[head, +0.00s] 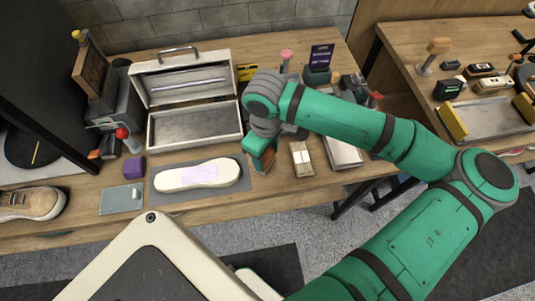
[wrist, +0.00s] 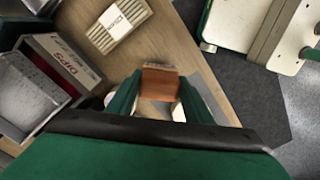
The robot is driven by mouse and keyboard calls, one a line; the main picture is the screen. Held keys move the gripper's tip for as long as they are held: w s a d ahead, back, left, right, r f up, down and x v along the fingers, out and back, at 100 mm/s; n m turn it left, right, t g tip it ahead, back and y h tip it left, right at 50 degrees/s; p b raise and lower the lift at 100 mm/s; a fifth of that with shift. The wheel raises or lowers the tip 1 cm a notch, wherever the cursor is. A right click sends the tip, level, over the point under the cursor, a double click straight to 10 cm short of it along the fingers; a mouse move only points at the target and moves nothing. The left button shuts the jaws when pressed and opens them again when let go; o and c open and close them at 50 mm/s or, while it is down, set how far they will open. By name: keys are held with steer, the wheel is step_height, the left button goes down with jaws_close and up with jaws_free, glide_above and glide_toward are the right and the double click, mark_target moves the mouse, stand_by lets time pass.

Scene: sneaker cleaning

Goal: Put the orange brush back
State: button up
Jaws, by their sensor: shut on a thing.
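My gripper (head: 260,158) points down over the table beside the right end of the grey mat (head: 243,172). It is shut on an orange-brown brush (wrist: 160,82), which sits between the two green fingers in the wrist view. In the head view the fingers and arm hide most of the brush. I cannot tell whether the brush touches the table. A white shoe sole with a pale purple patch (head: 198,174) lies on the mat, just left of my gripper.
A pale banded bundle (head: 302,159) lies right of my gripper and also shows in the wrist view (wrist: 118,22). An open white toolbox (head: 195,128) stands behind the mat. A purple block (head: 134,168) and grey card (head: 121,199) lie left. A shoe (head: 32,204) sits far left.

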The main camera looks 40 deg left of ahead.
steer(key=shift+w+d+f, duration=0.1)
steer(key=shift+f, duration=0.8)
steer(key=shift+s, duration=0.4)
steer(key=shift+f, duration=0.25)
steer(key=o, duration=1)
steer(key=shift+w, duration=0.15)
steer(key=shift+r, duration=0.1)
step_height(320, 180, up, 12)
steer(key=shift+r, duration=0.1)
